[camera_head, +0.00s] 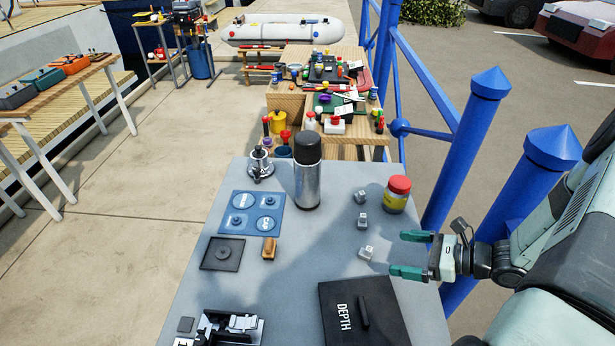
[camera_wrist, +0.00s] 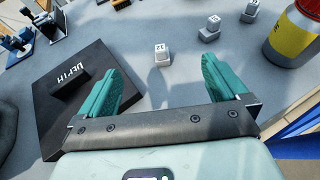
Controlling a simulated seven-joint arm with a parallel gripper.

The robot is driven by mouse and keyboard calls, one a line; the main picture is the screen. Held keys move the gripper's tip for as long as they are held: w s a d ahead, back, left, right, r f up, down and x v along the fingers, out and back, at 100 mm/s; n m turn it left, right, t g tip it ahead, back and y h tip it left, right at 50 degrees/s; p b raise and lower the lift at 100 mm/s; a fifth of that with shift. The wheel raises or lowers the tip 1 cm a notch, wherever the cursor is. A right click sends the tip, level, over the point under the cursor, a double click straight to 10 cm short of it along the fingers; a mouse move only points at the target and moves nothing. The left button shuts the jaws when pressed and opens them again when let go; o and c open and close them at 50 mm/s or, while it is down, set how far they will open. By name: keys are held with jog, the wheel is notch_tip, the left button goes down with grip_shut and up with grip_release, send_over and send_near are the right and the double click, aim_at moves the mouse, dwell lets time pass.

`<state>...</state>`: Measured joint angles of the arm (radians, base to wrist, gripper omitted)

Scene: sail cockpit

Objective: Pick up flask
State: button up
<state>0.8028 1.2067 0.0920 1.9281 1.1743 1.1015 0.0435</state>
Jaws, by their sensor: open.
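The flask (camera_head: 308,180) is a tall silver cylinder with a black cap. It stands upright on the grey table near its far edge, in the head view. I do not make it out in the wrist view. My gripper (camera_head: 409,254) is open and empty at the right side of the table, nearer and to the right of the flask, well apart from it. Its two green fingers also show in the wrist view (camera_wrist: 160,85), with bare table and a small grey numbered block (camera_wrist: 161,53) beyond them.
Several small grey blocks (camera_head: 361,197) and a yellow jar with a red lid (camera_head: 397,195) stand right of the flask. A metal fitting (camera_head: 260,165) and blue panel (camera_head: 251,212) are left. A black DEPTH box (camera_head: 385,310) lies in front. Blue posts (camera_head: 470,140) line the right.

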notch_tip(320, 180, up, 19)
jog(key=s+f+n+g+h, duration=0.35)
jog(key=f+n+h, duration=0.3)
jog(key=f, duration=0.55)
jog(key=w+d+f+n+t+h, duration=0.2)
jog(key=w+d+f+n+h, duration=0.15)
jog(key=w+n+h, duration=0.35)
jog(key=w+a+r+n+t, duration=0.5)
jog(key=w+a+n+t, duration=0.2)
jog(key=w+a, duration=0.1)
jog(key=n+t+y, duration=0.6)
jog(key=n+y, duration=0.1)
jog(key=y, duration=0.1)
send_near(314, 150)
notch_tip(314, 150, up, 5)
jog(key=w+a, duration=0.1)
jog(key=w, duration=0.1)
jog(key=shift+m, duration=0.25)
jog(key=w+f, duration=0.1)
jog(key=w+a+f, duration=0.1)
jog(key=w+f, duration=0.1)
jog(key=w+a+f, duration=0.1)
jog(key=w+f, duration=0.1)
jog(key=shift+w+a, duration=0.15)
jog(key=shift+w, duration=0.05)
jog(key=x, duration=0.5)
jog(key=shift+w+a+r, duration=0.2)
jog(key=shift+a, duration=0.05)
